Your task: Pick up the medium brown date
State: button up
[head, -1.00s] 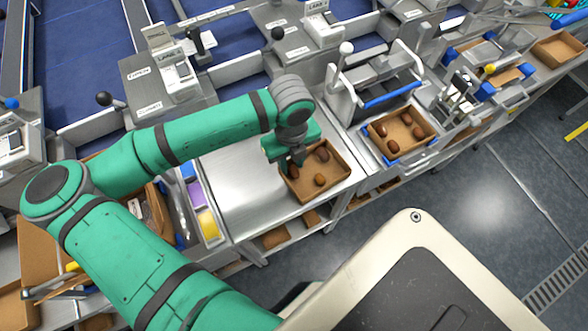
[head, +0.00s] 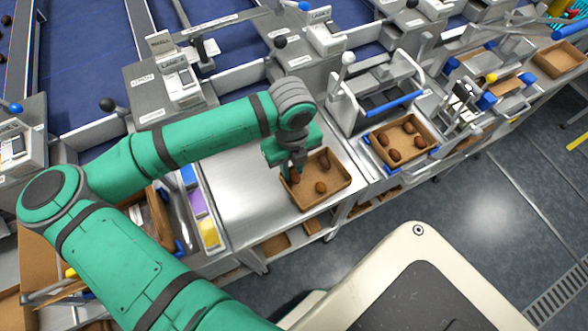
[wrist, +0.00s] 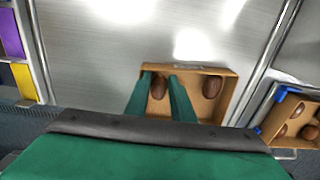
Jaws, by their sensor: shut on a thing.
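A cardboard tray (head: 333,197) on the steel bench holds three brown dates. My gripper (head: 291,174) reaches down into its left end. In the wrist view, my gripper (wrist: 160,98) is shut on a brown date (wrist: 158,86), with one green finger on each side. This date (head: 295,178) shows partly beside the fingers in the head view. I cannot tell whether it is clear of the tray floor. A darker date (head: 324,160) lies at the back right of the tray. A lighter, rounder date (head: 320,187) lies near the front and is hidden in the wrist view.
A second tray (head: 408,159) with several dates stands to the right, in a blue-cornered holder. A lever press (head: 372,90) stands behind it. Colored bins (head: 208,232) are at the left. The steel bench (head: 240,190) left of the tray is clear.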

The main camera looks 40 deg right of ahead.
jog(key=s+d+r, duration=0.3)
jog(key=s+r, duration=0.8)
jog(key=s, duration=0.3)
jog(key=w+d+f, duration=0.1)
jog(key=d, duration=1.4)
jog(key=w+d+f, duration=0.1)
jog(key=d, duration=1.4)
jog(key=shift+w+d+f, duration=0.2)
jog(key=shift+d+f, duration=0.1)
jog(key=shift+f, duration=0.1)
jog(key=shift+s, duration=0.1)
jog(key=shift+a, duration=0.1)
jog(key=shift+s+f, duration=0.1)
jog(key=shift+f, duration=0.05)
